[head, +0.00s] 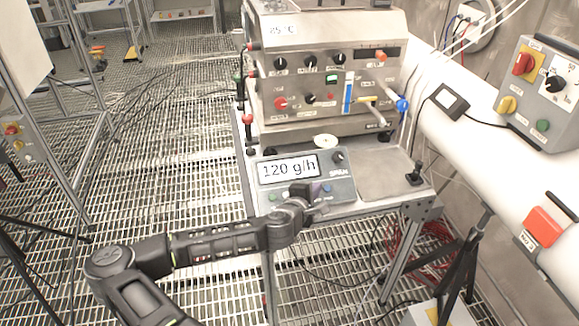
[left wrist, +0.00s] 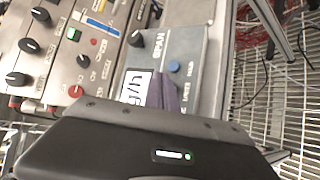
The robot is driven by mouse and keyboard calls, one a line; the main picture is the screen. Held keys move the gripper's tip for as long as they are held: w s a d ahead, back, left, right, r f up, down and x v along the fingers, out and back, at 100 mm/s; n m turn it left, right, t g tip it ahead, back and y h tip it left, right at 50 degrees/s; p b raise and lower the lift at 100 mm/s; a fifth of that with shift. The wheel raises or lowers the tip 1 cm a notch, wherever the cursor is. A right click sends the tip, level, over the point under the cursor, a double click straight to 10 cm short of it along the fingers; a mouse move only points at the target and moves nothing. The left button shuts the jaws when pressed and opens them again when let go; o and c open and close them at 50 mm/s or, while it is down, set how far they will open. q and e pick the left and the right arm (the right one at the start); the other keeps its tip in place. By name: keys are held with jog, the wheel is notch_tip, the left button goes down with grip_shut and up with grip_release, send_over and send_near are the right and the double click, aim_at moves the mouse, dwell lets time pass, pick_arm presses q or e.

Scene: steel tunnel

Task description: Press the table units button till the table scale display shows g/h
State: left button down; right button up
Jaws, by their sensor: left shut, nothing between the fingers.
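The table scale (head: 348,190) is a grey box at the front of the steel table. A blue button (head: 327,188) shows just right of the fingertips. The units button cannot be made out. My right gripper is not in view.
A steel instrument box (head: 325,75) with several knobs stands behind the scale. A bare steel plate (head: 391,181) lies right of the scale. A white pipe (head: 470,140) and a grey control box (head: 545,92) are at the right. Grating floor lies left.

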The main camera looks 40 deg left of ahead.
pick_arm(q)
jog(key=r+p, duration=0.1)
jog(key=s+d+r+p, duration=0.1)
jog(key=d+r, duration=0.1)
jog(key=shift+s+r+p, duration=0.25)
jog(key=shift+r+p, duration=0.05)
jog(key=shift+p, duration=0.1)
dwell(0.6)
